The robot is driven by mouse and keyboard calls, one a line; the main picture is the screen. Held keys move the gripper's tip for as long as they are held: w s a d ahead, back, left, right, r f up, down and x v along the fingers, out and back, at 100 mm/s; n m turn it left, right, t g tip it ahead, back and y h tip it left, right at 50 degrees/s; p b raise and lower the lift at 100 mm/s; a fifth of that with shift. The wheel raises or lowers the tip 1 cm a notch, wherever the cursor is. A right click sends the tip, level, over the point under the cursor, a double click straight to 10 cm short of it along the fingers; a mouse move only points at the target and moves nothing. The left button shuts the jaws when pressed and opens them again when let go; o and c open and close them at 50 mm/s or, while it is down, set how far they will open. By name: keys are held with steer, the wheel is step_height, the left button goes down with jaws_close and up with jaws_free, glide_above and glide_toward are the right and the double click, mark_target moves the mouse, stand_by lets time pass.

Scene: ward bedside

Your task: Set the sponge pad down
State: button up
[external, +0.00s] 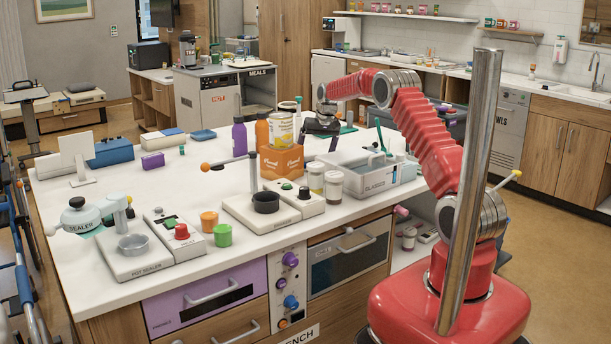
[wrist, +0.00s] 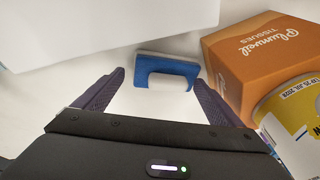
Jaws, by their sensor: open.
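In the wrist view the sponge pad (wrist: 168,68) is a blue pad with a pale white block along its near side. It appears to rest on the white worktop, between and just beyond the tips of my gripper (wrist: 157,80). The dark fingers are spread wide, with gaps on both sides of the white block, so my gripper is open and holds nothing. In the external view my gripper (external: 322,124) is low over the far middle of the bench, behind the orange tissue box (external: 281,161). I cannot make out the pad there.
The tissue box (wrist: 262,55) stands close right of my gripper in the wrist view, with a yellow-labelled can (wrist: 290,112) beside its near edge. A large white object (wrist: 100,25) fills the upper left. In the external view a grey-white glasses tray (external: 372,178) stands right of the box.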

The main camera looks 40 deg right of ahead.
mark_target(315, 155)
steer(key=shift+c, duration=0.4)
steer(key=shift+f, duration=0.1)
steer(key=c, duration=1.1)
step_height(315, 155, up, 18)
steer(key=shift+r, duration=0.1)
stand_by(0.7)
